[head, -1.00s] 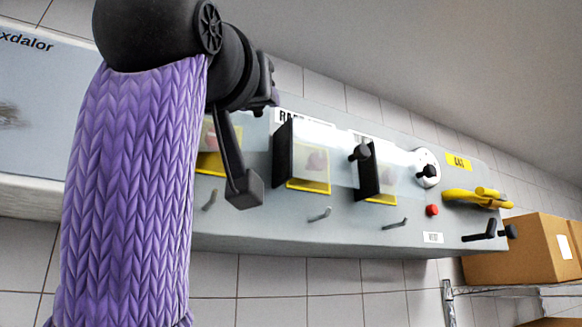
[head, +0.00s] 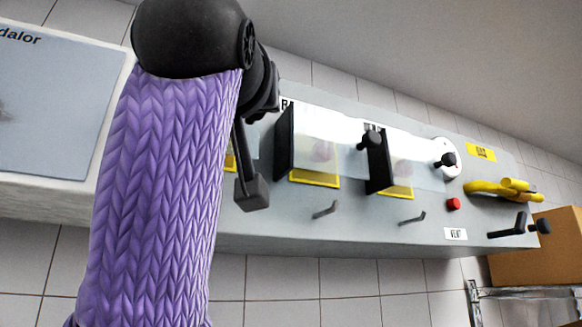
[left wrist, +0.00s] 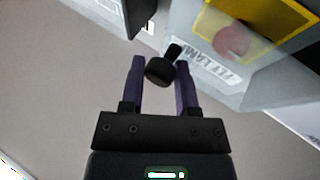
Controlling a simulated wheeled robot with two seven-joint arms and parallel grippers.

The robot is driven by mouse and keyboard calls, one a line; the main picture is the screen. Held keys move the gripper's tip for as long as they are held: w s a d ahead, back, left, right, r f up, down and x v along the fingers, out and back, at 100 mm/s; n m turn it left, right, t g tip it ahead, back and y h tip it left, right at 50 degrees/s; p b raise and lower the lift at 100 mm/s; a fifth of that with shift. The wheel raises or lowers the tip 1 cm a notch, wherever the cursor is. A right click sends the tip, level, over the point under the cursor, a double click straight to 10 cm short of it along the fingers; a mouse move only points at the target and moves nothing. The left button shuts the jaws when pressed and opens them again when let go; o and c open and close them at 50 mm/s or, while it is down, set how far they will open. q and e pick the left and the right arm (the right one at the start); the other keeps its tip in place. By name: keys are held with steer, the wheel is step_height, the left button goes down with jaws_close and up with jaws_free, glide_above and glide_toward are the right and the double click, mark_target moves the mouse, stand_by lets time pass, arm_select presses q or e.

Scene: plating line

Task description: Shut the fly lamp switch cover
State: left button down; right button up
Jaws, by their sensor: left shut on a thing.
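In the left wrist view a label with upside-down lettering, partly readable as FLY LAMP (left wrist: 207,63), lies beside a yellow-framed red switch (left wrist: 231,41) under clear plastic. My left gripper (left wrist: 161,64) is shut on a black round knob (left wrist: 159,72), which has a short black stem. In the head view my left gripper (head: 264,88) is at the left end of the row of switches, and its sleeved arm hides much of that switch. Only a sliver of yellow frame (head: 230,161) shows there. I cannot tell the cover's exact angle. My right gripper is out of view.
To the right are two more clear covers with black knobs (head: 369,139) (head: 445,160) and black end plates. Small levers (head: 326,210), a red button (head: 453,204) and a yellow gas valve handle (head: 503,189) stick out. A cardboard box (head: 540,250) is at far right.

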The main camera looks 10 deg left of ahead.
arm_select(q)
steer(key=shift+w+f, duration=0.2)
steer(key=c, duration=0.5)
jaws_free()
steer(key=shift+w, duration=0.1)
steer(key=shift+o, duration=0.6)
steer(key=shift+d, duration=0.25)
steer(key=shift+a, duration=0.1)
